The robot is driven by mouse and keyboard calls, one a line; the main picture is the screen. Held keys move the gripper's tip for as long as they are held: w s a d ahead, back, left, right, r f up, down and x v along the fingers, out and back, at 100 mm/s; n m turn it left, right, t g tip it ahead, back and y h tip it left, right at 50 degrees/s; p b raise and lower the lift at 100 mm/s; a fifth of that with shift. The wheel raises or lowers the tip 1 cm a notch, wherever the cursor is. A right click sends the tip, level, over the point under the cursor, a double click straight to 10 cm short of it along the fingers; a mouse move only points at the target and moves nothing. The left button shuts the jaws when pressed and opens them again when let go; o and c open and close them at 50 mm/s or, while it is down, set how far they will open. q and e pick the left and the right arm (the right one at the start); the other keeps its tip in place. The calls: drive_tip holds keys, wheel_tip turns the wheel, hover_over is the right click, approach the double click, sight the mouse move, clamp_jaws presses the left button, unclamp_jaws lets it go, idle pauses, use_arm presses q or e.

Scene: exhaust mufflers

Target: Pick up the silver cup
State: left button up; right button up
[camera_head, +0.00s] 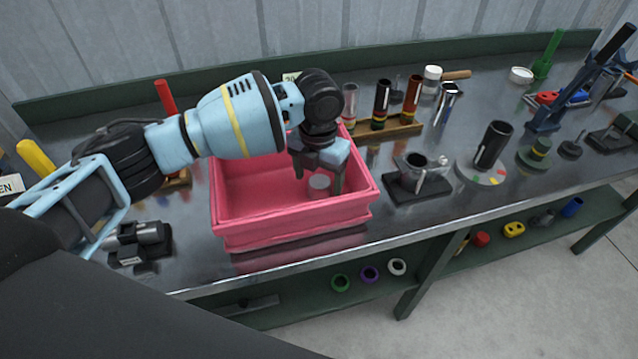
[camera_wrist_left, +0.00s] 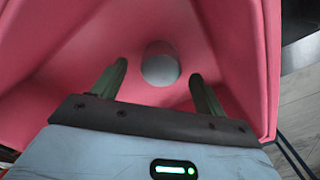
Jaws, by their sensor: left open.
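The silver cup (camera_head: 319,186) stands inside the pink crate (camera_head: 290,228) toward its right side. In the left wrist view the cup (camera_wrist_left: 160,66) lies beyond and roughly between my left gripper's two fingers, with the pink crate wall (camera_wrist_left: 262,70) around it. My left gripper (camera_head: 320,185) reaches down into the crate above the cup. In the left wrist view the gripper (camera_wrist_left: 155,82) is open, with clear gaps between its fingers and the cup. My right gripper is not in view.
A wooden rack (camera_head: 388,134) with several tubes stands behind the crate. A dark fixture (camera_head: 416,180) is right of it, and a round base with a black cylinder (camera_head: 493,146) is further right. A small machine part (camera_head: 140,243) sits left of the crate.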

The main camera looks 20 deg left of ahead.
use_arm(q)
drive_tip(key=shift+f, duration=1.2)
drive_tip(key=shift+c, duration=0.4)
drive_tip(key=c, duration=0.9)
drive_tip(key=shift+c, duration=0.2)
drive_tip(key=shift+r, duration=0.15)
